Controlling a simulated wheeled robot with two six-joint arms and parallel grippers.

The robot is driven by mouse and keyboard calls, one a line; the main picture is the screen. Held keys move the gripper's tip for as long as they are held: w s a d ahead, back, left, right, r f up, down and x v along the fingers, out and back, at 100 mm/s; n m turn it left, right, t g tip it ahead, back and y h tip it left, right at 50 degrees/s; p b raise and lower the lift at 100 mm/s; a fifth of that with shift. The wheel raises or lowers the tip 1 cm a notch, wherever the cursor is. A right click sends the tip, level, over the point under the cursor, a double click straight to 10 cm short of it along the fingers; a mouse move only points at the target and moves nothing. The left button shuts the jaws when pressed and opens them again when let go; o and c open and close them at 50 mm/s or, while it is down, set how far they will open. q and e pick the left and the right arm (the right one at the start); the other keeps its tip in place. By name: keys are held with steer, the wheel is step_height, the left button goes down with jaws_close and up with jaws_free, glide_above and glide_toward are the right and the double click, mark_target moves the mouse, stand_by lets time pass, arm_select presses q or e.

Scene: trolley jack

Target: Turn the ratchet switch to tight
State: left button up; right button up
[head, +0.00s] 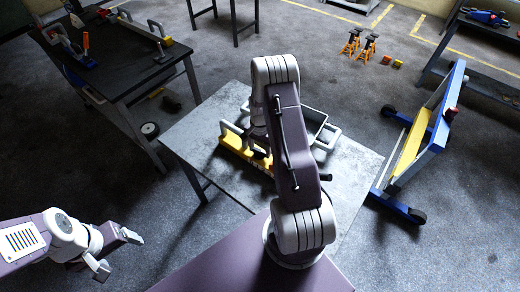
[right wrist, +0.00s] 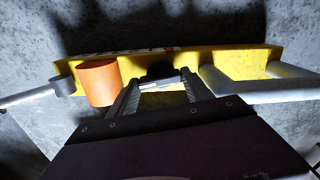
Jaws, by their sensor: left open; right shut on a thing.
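A yellow tool body (head: 232,141) with grey handles lies on the grey metal table in the head view. In the right wrist view the yellow body (right wrist: 232,60) runs across the picture, with an orange cylinder (right wrist: 98,82) on its left part. A black round part (right wrist: 160,70) and a small light grey lever (right wrist: 162,85), seemingly the ratchet switch, show between my right fingers. My right gripper (right wrist: 160,94) is shut on this small lever; the exact contact is partly hidden. My left gripper (head: 118,250) is open and empty, off to the left, away from the table.
A dark workbench (head: 125,70) with tools stands at the left. A blue and yellow wheeled frame (head: 425,135) stands on the right. Orange jack stands (head: 360,45) are at the back.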

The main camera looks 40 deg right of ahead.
mark_target(260, 151)
steer(key=shift+m, duration=0.9)
steer(key=o, duration=1.4)
steer(key=shift+c, duration=0.2)
steer(key=shift+r, duration=0.1)
steer(key=shift+r, duration=0.4)
step_height(260, 151, up, 8)
steer(key=shift+r+b, duration=0.1)
steer(key=shift+b, duration=0.6)
